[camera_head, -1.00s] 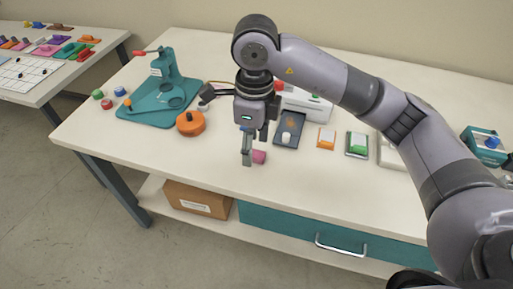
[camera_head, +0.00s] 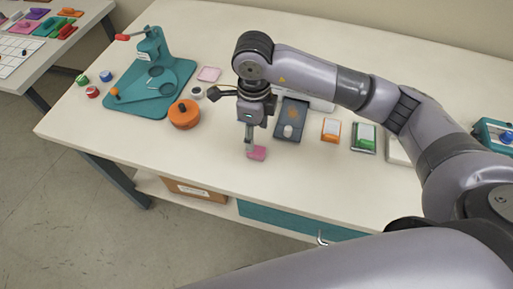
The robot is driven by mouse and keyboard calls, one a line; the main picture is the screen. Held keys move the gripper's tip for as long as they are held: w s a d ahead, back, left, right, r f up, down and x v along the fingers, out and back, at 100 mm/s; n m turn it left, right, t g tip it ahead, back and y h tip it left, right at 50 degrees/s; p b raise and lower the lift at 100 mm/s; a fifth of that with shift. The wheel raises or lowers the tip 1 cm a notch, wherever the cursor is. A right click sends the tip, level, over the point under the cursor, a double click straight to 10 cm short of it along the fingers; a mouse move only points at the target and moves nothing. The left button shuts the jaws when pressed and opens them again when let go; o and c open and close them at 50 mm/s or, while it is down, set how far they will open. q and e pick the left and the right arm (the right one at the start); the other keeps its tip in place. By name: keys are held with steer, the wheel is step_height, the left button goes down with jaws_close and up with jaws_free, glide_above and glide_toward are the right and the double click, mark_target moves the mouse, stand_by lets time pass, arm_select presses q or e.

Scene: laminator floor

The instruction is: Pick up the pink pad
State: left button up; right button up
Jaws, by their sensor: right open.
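A small pink piece (camera_head: 257,153) lies on the white workbench near its front edge. My right gripper (camera_head: 249,143) points down just above and behind it, fingers open; I cannot tell whether they touch it. A flat pale pink square (camera_head: 208,74) lies farther back, to the right of the teal press. I cannot tell for sure which of these two is the pink pad. My left gripper is not in view.
The teal press (camera_head: 152,88) and an orange round container (camera_head: 184,114) stand to the left. A dark tray (camera_head: 291,119), an orange-framed block (camera_head: 331,129) and a green-framed block (camera_head: 364,137) lie to the right. The bench front is mostly clear.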

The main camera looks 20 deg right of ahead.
mark_target(256, 150)
step_height(256, 150, down, 4)
steer(key=shift+r+p, duration=0.25)
steer(key=shift+p, duration=0.1)
steer(key=f, duration=0.1)
steer(key=f+p, duration=0.1)
steer(key=f, duration=0.1)
steer(key=f+p, duration=0.1)
steer(key=shift+w+d+f, duration=0.15)
steer(key=shift+w+d, duration=0.05)
steer(key=shift+d, duration=0.15)
steer(key=shift+f, duration=0.35)
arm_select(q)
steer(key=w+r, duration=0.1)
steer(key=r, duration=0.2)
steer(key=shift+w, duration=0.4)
arm_select(e)
steer(key=shift+c, duration=0.3)
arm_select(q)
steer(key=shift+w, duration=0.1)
arm_select(e)
steer(key=c, duration=1)
